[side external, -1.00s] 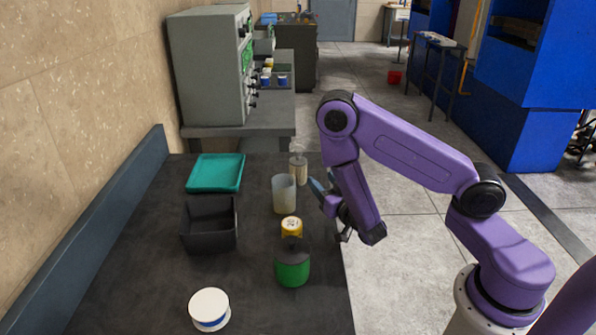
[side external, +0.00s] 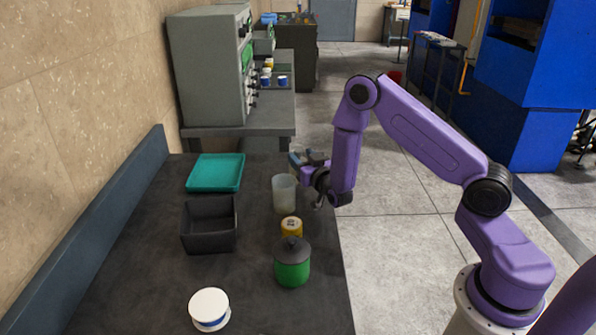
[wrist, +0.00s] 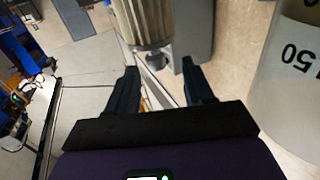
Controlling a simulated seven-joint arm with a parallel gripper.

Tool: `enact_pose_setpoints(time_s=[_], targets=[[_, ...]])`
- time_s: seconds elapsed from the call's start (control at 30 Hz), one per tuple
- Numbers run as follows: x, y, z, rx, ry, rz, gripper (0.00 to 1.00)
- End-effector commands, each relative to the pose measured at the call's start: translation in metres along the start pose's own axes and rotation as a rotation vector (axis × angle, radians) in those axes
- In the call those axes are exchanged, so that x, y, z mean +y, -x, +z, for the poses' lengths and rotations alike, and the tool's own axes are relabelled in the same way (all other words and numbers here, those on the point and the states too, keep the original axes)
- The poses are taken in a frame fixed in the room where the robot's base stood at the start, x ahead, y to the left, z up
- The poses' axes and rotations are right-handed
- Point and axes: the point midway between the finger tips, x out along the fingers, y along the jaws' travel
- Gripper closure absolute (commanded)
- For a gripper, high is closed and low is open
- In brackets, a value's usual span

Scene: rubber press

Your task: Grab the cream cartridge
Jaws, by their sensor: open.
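The cream cartridge (wrist: 145,20) shows in the wrist view as a ribbed, pale cream cylinder with a grey nozzle-like end. It lies just beyond my fingertips, near the line between them, and its far part is cut off by the top edge. My gripper (wrist: 160,70) is open, with empty space between its two dark fingers. In the side view my gripper (side external: 304,161) is at the back right edge of the bench and hides most of the cartridge. I cannot tell whether the fingers touch it.
A translucent beaker (side external: 284,195) stands close to my gripper and fills the right of the wrist view (wrist: 290,90). In front are a yellow tin (side external: 291,228), a green lidded jar (side external: 292,266) and a white-blue spool (side external: 209,309). A black bin (side external: 209,240) and teal tray (side external: 215,187) lie left.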

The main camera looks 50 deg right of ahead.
Motion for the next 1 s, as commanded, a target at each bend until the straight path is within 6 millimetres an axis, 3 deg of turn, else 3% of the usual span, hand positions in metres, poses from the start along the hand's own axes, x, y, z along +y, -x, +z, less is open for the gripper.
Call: enact_pose_setpoints(time_s=[0.23, 0.57, 0.6, 0.73, 1.0], targets=[[0.005, -0.032, -0.001, 0.002, -0.002, 0.002, 0.48], [0.004, -0.038, 0.0, 0.0, 0.0, 0.0, 0.48], [0.004, -0.038, -0.001, 0.0, 0.0, 0.0, 0.55], [0.004, -0.038, -0.001, 0.0, -0.001, 0.001, 0.97], [0.004, -0.038, -0.001, 0.002, -0.001, 0.0, 1.0]])
